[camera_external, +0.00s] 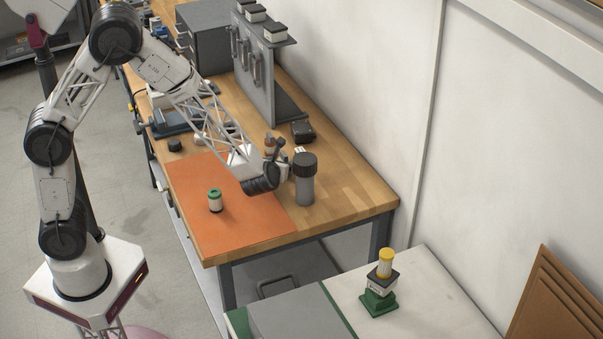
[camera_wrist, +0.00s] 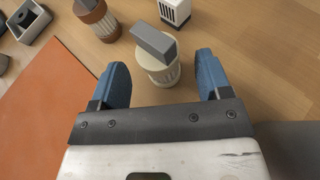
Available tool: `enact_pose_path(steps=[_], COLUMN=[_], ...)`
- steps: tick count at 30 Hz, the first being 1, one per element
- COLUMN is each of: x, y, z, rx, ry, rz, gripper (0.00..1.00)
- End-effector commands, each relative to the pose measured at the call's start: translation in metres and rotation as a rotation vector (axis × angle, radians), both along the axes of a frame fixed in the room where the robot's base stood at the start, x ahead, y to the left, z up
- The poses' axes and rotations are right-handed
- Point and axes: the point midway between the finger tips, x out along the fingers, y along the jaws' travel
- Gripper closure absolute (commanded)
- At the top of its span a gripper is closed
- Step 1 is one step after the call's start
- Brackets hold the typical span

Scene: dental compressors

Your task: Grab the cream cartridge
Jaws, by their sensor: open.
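The cream cartridge (camera_wrist: 163,73) is a ribbed pale cylinder standing on the wooden bench in the wrist view, with a grey block (camera_wrist: 154,43) at its top. My gripper (camera_wrist: 162,68) is open. Its two blue fingers show left and right of the cartridge, with visible gaps on both sides. The cartridge is not clearly seen in the external view, where the end of my arm (camera_external: 262,182) is low over the bench by the orange mat's right edge.
A brown cartridge (camera_wrist: 97,17) and a white box-shaped piece (camera_wrist: 175,11) stand close beyond the cream cartridge. A grey black-lidded cylinder (camera_external: 305,185) stands just right of my arm's end. A green-capped cartridge (camera_external: 215,201) is on the orange mat (camera_external: 245,228).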

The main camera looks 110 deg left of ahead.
Motion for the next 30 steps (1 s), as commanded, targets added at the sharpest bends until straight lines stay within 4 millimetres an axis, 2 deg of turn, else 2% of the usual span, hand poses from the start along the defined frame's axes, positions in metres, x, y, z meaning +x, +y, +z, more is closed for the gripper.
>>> enact_pose_path(steps=[6, 10, 28, 29, 30], x=[-0.001, -0.001, 0.0, 0.0, 0.0], y=[0.02, 0.027, 0.029, 0.029, 0.029], z=[-0.009, -0.013, -0.013, -0.013, -0.013], rx=[-0.001, -0.001, -0.001, -0.001, -0.001], ry=[0.0, 0.0, 0.0, 0.0, 0.0], rz=[0.001, 0.001, 0.0, 0.0, 0.0], gripper=[0.29, 0.29, 0.29, 0.3, 0.37])
